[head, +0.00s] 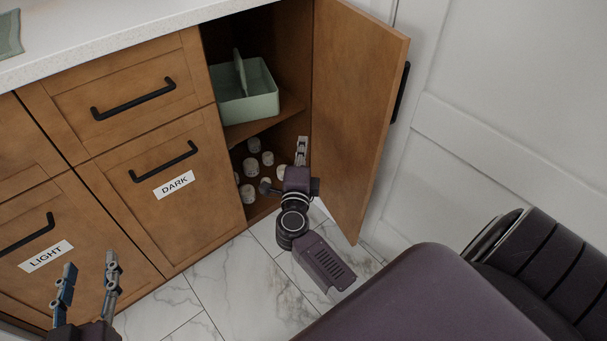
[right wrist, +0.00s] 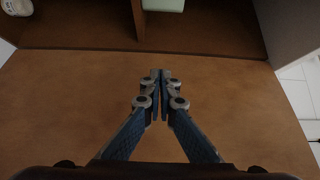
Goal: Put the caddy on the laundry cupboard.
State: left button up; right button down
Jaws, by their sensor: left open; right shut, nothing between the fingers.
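The pale green caddy (head: 250,105), with an upright handle, stands on the upper shelf inside the open compartment of the wooden laundry cupboard (head: 135,138). Its edge also shows at the top of the right wrist view (right wrist: 163,5). The cupboard's pale speckled top (head: 110,28) is above the drawers. My right gripper (head: 302,145) is at the compartment opening, below and right of the caddy and apart from it. In the right wrist view its fingers (right wrist: 160,78) are shut together and empty, over a brown wooden panel. My left gripper (head: 90,265) is open and empty before the LIGHT front.
The open door (head: 358,105) stands just right of my right gripper. Several small jars (head: 251,167) stand on the compartment's lower level; one shows in the right wrist view (right wrist: 17,7). A grey-green cloth (head: 9,34) lies at the countertop's left; the visible top beside it is clear.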

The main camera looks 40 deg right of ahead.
jog(key=s+d+p+v, duration=0.1)
jog(key=v, duration=1)
jog(key=shift+r+p, duration=0.15)
jog(key=shift+p, duration=0.25)
jog(key=shift+a, duration=0.1)
